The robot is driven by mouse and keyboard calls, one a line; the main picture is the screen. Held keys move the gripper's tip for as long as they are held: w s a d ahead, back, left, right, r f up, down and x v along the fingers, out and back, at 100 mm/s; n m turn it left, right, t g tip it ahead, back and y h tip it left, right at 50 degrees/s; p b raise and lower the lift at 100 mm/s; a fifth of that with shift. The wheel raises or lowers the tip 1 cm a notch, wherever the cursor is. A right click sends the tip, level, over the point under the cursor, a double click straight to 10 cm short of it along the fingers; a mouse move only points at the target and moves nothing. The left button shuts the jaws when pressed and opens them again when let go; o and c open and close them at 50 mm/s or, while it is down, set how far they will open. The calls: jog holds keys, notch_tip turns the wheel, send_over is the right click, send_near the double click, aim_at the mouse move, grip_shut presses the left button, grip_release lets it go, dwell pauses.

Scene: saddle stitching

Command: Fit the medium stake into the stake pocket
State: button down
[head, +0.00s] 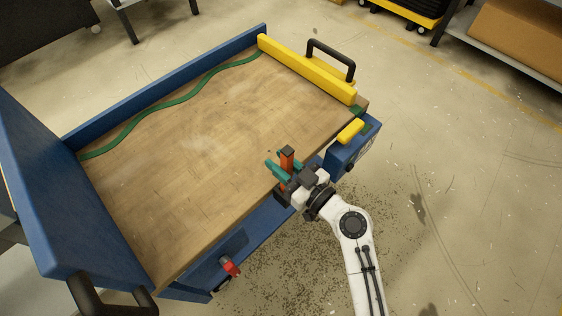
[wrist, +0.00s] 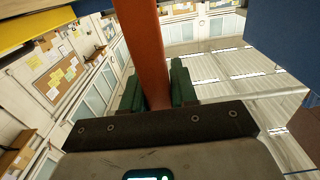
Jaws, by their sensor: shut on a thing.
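My gripper (head: 286,168) has teal fingertips and is shut on an orange-red stake (head: 287,161) with a dark top end. It holds the stake at the near right edge of the wooden deck. In the wrist view the stake (wrist: 145,45) runs up between the two green fingers of my gripper (wrist: 156,88), and its far end leaves the picture. I cannot clearly make out the stake pocket. My gripper and the stake cover part of the deck edge and the blue side rail.
The wooden deck (head: 190,150) is bare except for a wavy green strap (head: 150,104). A yellow end board (head: 305,68) closes the far end. A blue box (head: 350,153) with a yellow top hangs right of my gripper. A red part (head: 230,266) sits on the lower side.

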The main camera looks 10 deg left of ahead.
jog(key=shift+f+b, duration=0.45)
jog(key=shift+b, duration=0.1)
jog(key=c, duration=0.8)
grip_release()
jog(key=shift+f, duration=0.1)
jog(key=shift+d, duration=0.1)
jog(key=b+v, duration=0.1)
jog(key=v, duration=0.9)
jog(key=shift+s+d, duration=0.25)
